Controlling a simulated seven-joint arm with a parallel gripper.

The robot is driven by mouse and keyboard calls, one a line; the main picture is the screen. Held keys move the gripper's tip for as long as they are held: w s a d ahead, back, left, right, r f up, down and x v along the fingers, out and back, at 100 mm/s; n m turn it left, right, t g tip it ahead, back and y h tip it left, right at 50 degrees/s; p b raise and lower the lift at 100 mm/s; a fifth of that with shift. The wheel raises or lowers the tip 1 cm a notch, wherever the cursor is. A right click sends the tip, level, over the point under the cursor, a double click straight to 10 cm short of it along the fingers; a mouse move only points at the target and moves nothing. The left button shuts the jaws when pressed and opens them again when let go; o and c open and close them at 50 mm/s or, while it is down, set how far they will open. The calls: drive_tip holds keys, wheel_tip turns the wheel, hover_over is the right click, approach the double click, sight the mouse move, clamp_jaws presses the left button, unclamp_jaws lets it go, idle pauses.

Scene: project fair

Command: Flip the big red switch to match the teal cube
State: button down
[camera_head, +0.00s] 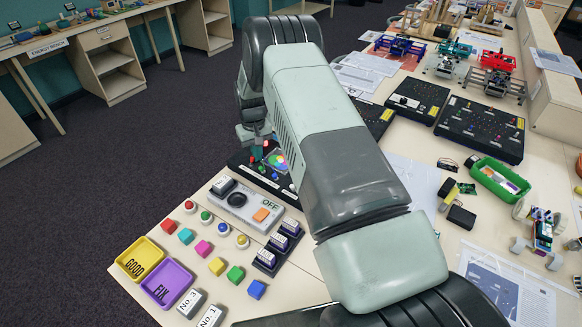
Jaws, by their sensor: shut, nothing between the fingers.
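The teal cube (186,236) sits on the table in a slanting row of coloured cubes, between a red and a pink one. I cannot clearly pick out a big red switch. A black panel (245,165) with a multicoloured disc and small coloured parts stands partly behind my arm. My gripper (257,148) is small in view, shut and empty, over or beside the black panel's far left part. Whether it touches anything is unclear.
Yellow GOOD (127,264) and purple FIX (158,299) trays stand at the table's left edge. Several coloured round buttons and a black holder (264,269) with labelled blocks are nearby. More black panels, papers and a green tray (476,172) lie right of my arm.

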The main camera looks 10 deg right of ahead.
drive_tip(key=shift+s+a, duration=0.55)
drive_tip(key=shift+a, duration=0.05)
wheel_tip(320, 180, up, 7)
drive_tip(key=shift+w+d, duration=0.25)
idle(0.7)
idle(0.4)
drive_tip(key=s+d+r+t, duration=0.1)
drive_tip(key=s+r, duration=0.4)
drive_tip(key=r, duration=0.4)
drive_tip(key=s+d+r+m+t, duration=0.15)
drive_tip(key=s+r, duration=0.35)
drive_tip(key=r, duration=0.5)
drive_tip(key=s+d+r, duration=0.2)
drive_tip(key=s+r, duration=0.3)
drive_tip(key=r, duration=0.4)
drive_tip(key=s+d+r+t, duration=0.1)
drive_tip(key=s+r, duration=0.1)
drive_tip(key=s, duration=1)
drive_tip(key=s+d+r+m+t, duration=0.1)
drive_tip(key=s+d+r+t, duration=0.1)
drive_tip(key=s, duration=1.1)
drive_tip(key=shift+d+r, duration=0.15)
drive_tip(key=shift+r, duration=0.15)
